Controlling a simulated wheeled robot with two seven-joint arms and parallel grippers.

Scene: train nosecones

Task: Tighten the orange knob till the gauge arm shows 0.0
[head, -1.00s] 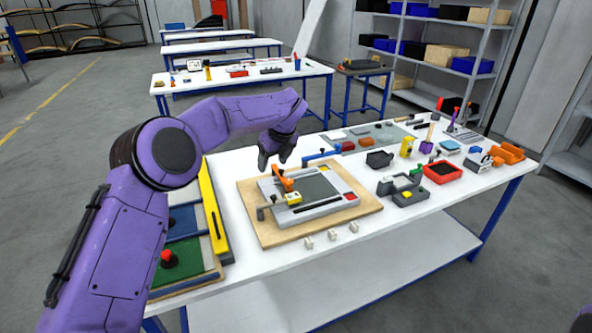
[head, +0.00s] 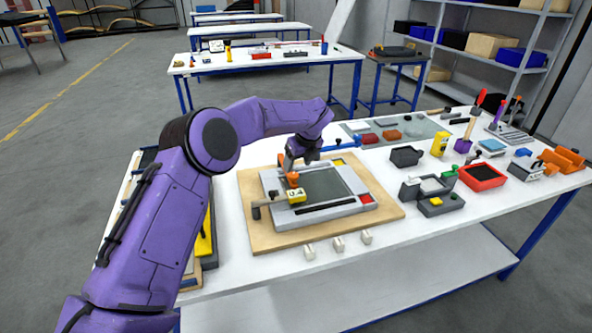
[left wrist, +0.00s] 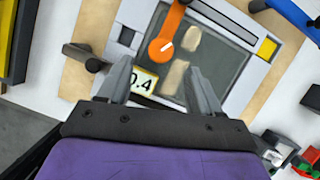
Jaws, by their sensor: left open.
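The orange knob (head: 291,178), a round end with a long orange bar and a white mark, sits on a grey framed plate (head: 349,207); it also shows in the left wrist view (left wrist: 161,49). Beside it is the yellow-framed gauge (head: 297,196), which reads 0.4 in the left wrist view (left wrist: 141,82); one finger partly covers its left edge. A dark-ended arm (head: 258,210) runs out from the gauge. My left gripper (head: 297,163) is open above the knob, pointing down; its fingers (left wrist: 158,68) show no contact with it. My right gripper is out of view.
The plate lies on a wooden board (head: 256,240). Several small white blocks (head: 338,243) stand in front. A blue bar clamp (head: 345,146) is behind. A grey holder (head: 428,188) and a red bin (head: 482,177) stand to the right.

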